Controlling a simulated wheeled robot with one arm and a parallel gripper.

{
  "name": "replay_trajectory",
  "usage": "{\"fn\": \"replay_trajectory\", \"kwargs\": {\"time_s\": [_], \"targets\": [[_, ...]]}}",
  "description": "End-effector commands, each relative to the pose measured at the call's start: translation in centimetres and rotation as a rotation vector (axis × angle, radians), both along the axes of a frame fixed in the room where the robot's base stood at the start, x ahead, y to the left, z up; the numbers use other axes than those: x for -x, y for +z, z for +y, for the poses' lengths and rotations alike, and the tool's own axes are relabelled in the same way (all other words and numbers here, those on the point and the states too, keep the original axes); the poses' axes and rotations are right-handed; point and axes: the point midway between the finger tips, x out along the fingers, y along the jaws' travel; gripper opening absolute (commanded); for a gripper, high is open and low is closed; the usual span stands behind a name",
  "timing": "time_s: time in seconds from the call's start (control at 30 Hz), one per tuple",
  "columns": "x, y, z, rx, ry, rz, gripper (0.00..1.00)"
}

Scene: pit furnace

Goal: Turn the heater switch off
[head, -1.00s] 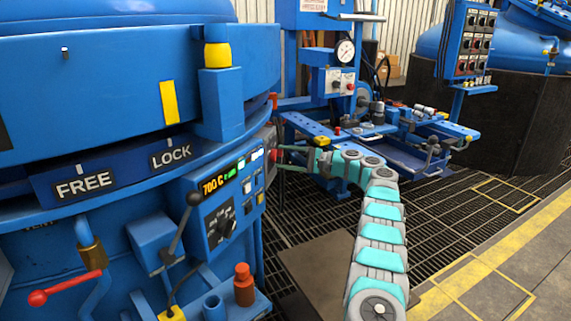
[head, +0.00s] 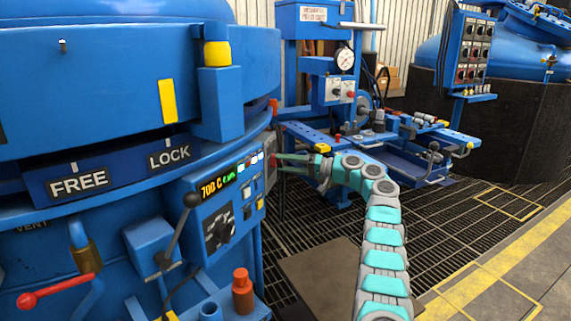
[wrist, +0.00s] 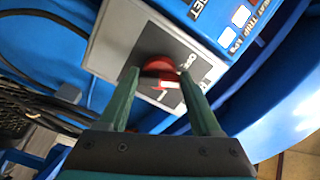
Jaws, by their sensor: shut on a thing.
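The heater switch appears to be a red rotary knob (wrist: 152,68) on a grey plate (wrist: 112,47) on the side of the blue furnace panel. A white bar shows across the knob's front. Small markings lie near it, too partly covered to read surely. In the head view the knob (head: 272,160) is small at the panel's right end. My gripper (wrist: 160,85) is shut on the knob, one green finger on each side of it. In the head view my gripper (head: 279,162) reaches the knob from the right.
The control panel (head: 226,208) reads 700 C and carries a black dial and several small buttons. A black-knobbed lever (head: 178,228) and a red-handled valve (head: 60,291) stand left of it. A blue workbench (head: 400,160) is behind my arm.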

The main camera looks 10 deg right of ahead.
Motion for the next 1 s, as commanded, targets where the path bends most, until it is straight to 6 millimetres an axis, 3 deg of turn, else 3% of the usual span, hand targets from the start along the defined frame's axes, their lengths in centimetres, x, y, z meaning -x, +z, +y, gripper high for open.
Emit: {"fn": "replay_trajectory", "kwargs": {"time_s": [0.5, 1.0], "targets": [[-0.04, -0.3, 0.09, 0.146, 0.006, -0.306, 0.09], [-0.07, -0.47, 0.13, 0.174, 0.006, -0.366, 0.09]]}}
